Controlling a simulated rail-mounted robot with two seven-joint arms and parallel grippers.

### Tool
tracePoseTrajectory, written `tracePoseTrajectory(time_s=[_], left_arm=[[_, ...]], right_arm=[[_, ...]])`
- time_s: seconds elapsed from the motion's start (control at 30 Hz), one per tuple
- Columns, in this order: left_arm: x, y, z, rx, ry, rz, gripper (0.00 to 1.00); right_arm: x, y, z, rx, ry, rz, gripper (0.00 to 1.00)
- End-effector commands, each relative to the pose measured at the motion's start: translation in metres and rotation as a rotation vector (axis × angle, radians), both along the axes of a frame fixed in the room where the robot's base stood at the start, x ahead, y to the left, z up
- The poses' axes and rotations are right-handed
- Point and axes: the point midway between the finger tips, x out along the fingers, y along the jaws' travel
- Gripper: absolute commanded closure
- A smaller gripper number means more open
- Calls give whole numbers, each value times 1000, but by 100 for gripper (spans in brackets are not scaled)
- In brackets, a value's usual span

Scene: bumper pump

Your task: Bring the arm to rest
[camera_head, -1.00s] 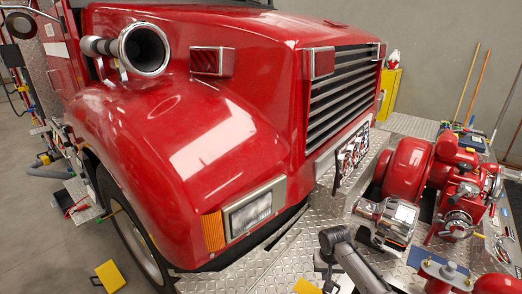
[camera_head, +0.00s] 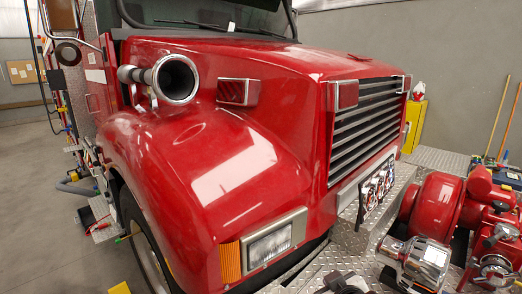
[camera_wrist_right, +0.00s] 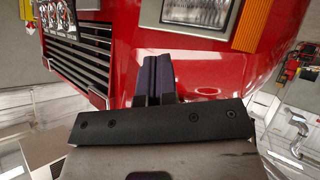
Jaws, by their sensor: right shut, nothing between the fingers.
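My right gripper (camera_wrist_right: 155,85) is shut and empty in the right wrist view, its two dark fingers pressed together. Behind the fingers is the red truck's front (camera_wrist_right: 205,60), with the grille (camera_wrist_right: 75,50) to the left and the headlight (camera_wrist_right: 196,12) at the top. The view appears upside down. In the head view, a dark piece of my arm shows at the bottom edge, right of centre; its fingers cannot be made out there. My left gripper is in neither view.
The red truck (camera_head: 260,90) fills the head view, with a headlight (camera_head: 270,243) and a metal tread-plate bumper (camera_head: 325,262). A red pump (camera_head: 436,208) with chrome fittings stands on the bumper at right. A yellow cabinet (camera_head: 414,125) is at the back. Open floor lies at left.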

Motion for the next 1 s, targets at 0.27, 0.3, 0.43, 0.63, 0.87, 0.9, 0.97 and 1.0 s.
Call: tracePoseTrajectory(time_s=[0.27,0.3,0.43,0.63,0.87,0.9,0.97,1.0], left_arm=[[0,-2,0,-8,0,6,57],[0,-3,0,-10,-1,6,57],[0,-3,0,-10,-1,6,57],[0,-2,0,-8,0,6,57],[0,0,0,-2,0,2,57],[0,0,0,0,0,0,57],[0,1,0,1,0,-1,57],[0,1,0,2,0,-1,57]], right_arm=[[-116,-31,-63,125,7,-79,100],[-132,-36,-75,137,26,-92,100],[-181,-47,-118,166,122,-132,100],[-255,-60,-198,172,351,-195,100],[-328,-60,-254,162,555,-221,100],[-339,-59,-261,160,585,-225,100],[-356,-59,-270,156,627,-229,100],[-367,-59,-276,154,655,-231,100]])
